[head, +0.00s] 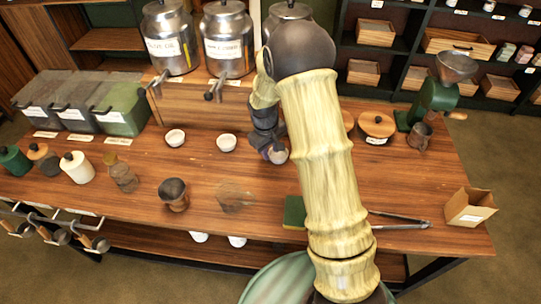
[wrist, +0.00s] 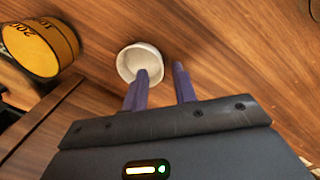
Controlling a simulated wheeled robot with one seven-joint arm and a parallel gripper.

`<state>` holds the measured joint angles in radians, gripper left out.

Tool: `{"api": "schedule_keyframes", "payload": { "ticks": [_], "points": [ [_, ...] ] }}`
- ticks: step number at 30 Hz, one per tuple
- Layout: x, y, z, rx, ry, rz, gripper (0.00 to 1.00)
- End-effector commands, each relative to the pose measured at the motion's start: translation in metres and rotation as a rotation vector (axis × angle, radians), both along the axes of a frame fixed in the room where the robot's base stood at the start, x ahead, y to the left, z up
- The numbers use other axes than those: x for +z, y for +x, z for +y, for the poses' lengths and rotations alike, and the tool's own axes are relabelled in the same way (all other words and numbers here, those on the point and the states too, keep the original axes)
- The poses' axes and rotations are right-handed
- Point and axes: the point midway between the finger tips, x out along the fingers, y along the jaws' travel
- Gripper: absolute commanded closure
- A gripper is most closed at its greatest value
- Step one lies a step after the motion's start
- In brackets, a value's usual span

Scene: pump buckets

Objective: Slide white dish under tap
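Two small white dishes, a left one (head: 175,137) and a middle one (head: 226,142), sit on the wooden counter below the metal urns. A third white dish (head: 278,155) shows partly beside my gripper (head: 266,147). In the wrist view, a white dish (wrist: 134,57) lies beyond my gripper (wrist: 161,72).
A yellow labelled round container (wrist: 40,48) is close on the left in the wrist view. A dark cup (head: 174,194) and a glass bowl (head: 235,197) stand nearer the front.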

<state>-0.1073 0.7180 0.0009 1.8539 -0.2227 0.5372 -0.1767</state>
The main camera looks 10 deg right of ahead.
Motion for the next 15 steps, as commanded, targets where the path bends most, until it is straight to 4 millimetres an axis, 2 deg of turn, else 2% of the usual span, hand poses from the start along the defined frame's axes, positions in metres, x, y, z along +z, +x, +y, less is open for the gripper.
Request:
{"api": "schedule_keyframes", "payload": {
  "ticks": [3,6,15],
  "points": [
    [-0.018,0.000,-0.001,0.002,-0.001,0.003,0.72],
    [-0.028,0.001,-0.001,0.004,0.000,0.002,0.72],
    [-0.033,0.002,-0.001,0.005,0.000,0.000,0.72]
  ]
}}
